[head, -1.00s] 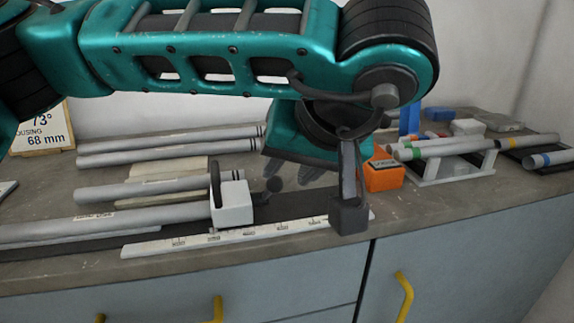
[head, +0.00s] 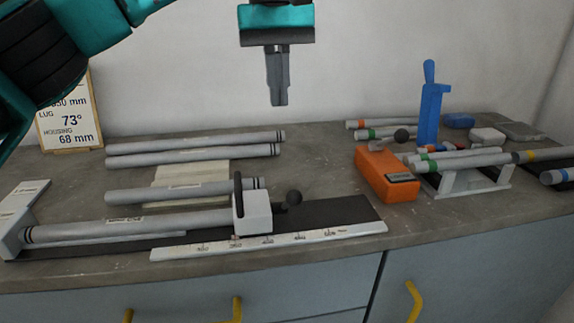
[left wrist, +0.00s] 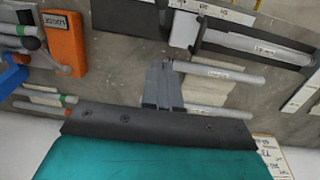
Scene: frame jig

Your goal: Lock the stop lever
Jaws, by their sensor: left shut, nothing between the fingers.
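The white stop block (head: 254,214) sits on the dark rail of the jig, at the right end of a long grey tube (head: 130,227). A thin dark lever (head: 238,189) stands upright at the block's left side. A black ball knob (head: 294,198) sticks out to its right. My left gripper (head: 278,103) is shut and empty, pointing down, above and behind the block and apart from it. Its fingers (left wrist: 161,66) also show in the left wrist view, with the stop block (left wrist: 184,29) beyond them. My right gripper is not in view.
A white ruler strip (head: 270,241) lies along the jig's front. Loose grey tubes (head: 195,142) lie behind. An orange device (head: 386,176), a blue upright tool (head: 430,110) and a white tube rack (head: 468,182) stand right. A sign (head: 70,125) leans at the left.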

